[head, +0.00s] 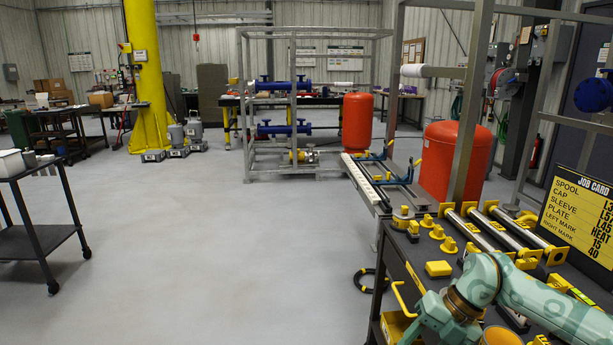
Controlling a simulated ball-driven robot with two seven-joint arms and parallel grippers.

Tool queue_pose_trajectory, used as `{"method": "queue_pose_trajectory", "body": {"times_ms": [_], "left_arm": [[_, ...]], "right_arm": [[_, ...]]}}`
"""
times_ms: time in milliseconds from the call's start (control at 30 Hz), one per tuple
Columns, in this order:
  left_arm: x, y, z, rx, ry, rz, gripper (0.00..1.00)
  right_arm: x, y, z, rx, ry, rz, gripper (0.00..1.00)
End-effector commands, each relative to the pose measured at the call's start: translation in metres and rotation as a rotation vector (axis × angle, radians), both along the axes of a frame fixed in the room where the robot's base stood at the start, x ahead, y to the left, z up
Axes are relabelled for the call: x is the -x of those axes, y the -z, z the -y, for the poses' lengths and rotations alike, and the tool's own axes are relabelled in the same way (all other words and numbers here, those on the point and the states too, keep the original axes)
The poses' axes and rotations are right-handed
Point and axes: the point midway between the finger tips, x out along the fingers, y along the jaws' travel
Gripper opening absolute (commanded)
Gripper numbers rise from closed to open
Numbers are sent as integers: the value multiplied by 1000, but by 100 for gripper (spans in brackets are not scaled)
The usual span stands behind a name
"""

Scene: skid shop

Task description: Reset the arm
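My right arm, teal with a bronze-coloured ring, comes in from the lower right and reaches over the front of the dark workbench (408,284). It bends downward near the bench's left edge. I see no gripper fingers on it, so I cannot say what the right gripper holds. My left arm and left gripper are not in view.
The workbench carries metal spools (510,238), yellow caps, a yellow block (438,268) and a black-and-yellow job card (580,215). A red tank (455,162) and grey pipe frame stand behind. A black cart (38,238) stands left. The grey floor (200,250) between is clear.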

Motion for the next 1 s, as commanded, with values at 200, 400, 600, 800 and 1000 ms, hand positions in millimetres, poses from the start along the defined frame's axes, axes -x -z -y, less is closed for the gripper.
{"method": "queue_pose_trajectory", "body": {"times_ms": [200,400,600,800,1000], "left_arm": [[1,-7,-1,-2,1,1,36],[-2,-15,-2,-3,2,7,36],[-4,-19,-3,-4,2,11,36],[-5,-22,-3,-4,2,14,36],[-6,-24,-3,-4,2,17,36]], "right_arm": [[4,58,-74,-462,214,-36,48],[29,187,-67,-807,989,-125,48],[136,322,-9,-666,1635,-250,48],[293,411,26,-359,2080,-399,48],[455,448,36,-11,2373,-553,48]]}}
